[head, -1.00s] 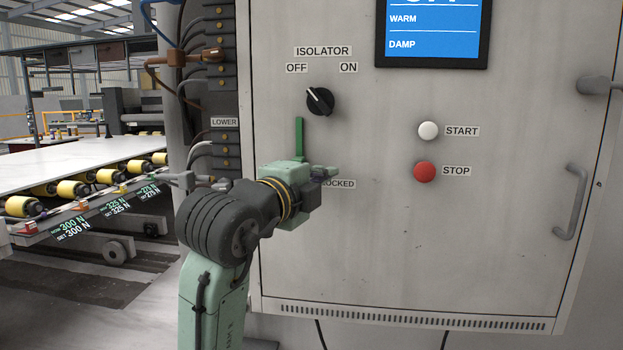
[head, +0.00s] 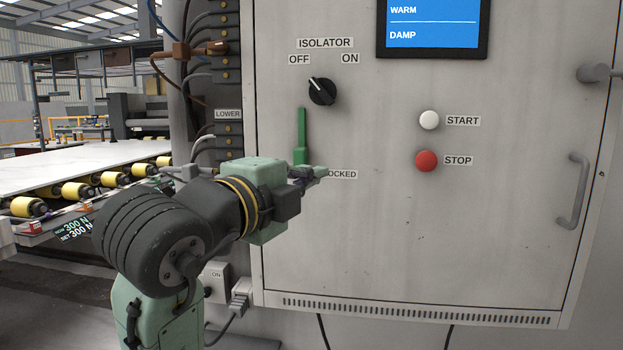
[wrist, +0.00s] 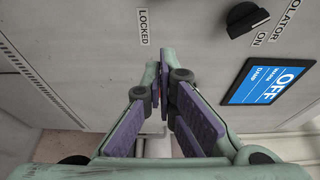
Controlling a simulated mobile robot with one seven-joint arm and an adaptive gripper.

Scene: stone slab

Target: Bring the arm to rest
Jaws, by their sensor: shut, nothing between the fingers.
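My green and black arm (head: 190,228) reaches in from the lower left in the head view. My gripper (head: 318,172) is at its end, in front of the grey cabinet (head: 400,235), and covers the start of the "LOCKED" label (head: 343,174). In the wrist view my gripper (wrist: 163,85) shows its purple pads closed together at the tips with nothing between them. The cabinet face fills the upper part of that view. I cannot tell the exact gap between the fingertips and the cabinet.
The isolator knob (head: 322,91) points toward OFF, with a green lever (head: 302,137) below it. A white START button (head: 429,120), a red STOP button (head: 426,161) and a door handle (head: 577,197) are to the right. A roller conveyor (head: 80,190) stands at left.

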